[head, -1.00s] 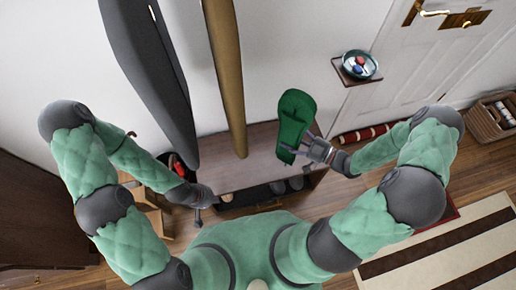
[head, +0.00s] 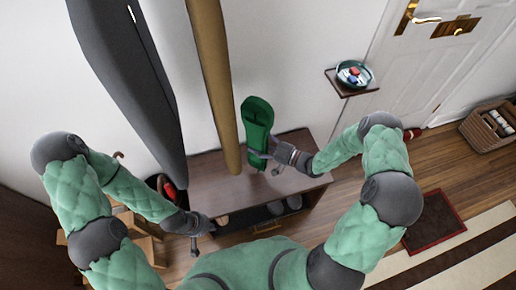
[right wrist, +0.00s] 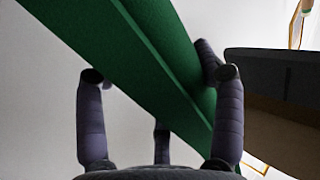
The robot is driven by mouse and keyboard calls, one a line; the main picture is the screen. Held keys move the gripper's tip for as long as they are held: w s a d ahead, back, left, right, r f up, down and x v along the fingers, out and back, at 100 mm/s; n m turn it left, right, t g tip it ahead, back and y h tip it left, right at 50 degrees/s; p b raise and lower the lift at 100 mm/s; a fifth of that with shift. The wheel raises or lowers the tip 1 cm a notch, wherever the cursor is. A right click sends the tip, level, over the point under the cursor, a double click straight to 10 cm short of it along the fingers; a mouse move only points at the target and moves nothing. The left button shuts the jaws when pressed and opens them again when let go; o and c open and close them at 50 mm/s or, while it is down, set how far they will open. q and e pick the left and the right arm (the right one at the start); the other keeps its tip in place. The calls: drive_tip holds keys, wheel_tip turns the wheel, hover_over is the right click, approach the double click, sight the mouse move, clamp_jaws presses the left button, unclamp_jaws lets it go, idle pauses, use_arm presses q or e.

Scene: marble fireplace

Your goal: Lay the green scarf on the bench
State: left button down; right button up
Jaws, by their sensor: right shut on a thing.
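A grey coat (head: 130,85) and a tan coat (head: 214,80) hang left of the scarf, close to the bench. Shoes (head: 285,204) sit under the bench. A small wall shelf (head: 338,84) with a bowl (head: 354,74) is at right. A basket (head: 490,128) stands by the door.

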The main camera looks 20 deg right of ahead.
sight(258, 148)
drive_tip(key=f, duration=0.1)
drive_tip(key=f+b, duration=0.1)
drive_tip(key=f, duration=0.1)
drive_tip(key=shift+w+a+f+b, duration=0.15)
drive_tip(key=shift+w+f+b, duration=0.05)
drive_tip(key=shift+f+b, duration=0.1)
drive_tip(key=shift+f, duration=0.15)
drive_tip(key=o, duration=1.3)
drive_tip(key=shift+c, duration=0.2)
drive_tip(key=p+v, duration=0.3)
drive_tip(key=v, duration=0.9)
drive_tip(key=shift+p, duration=0.35)
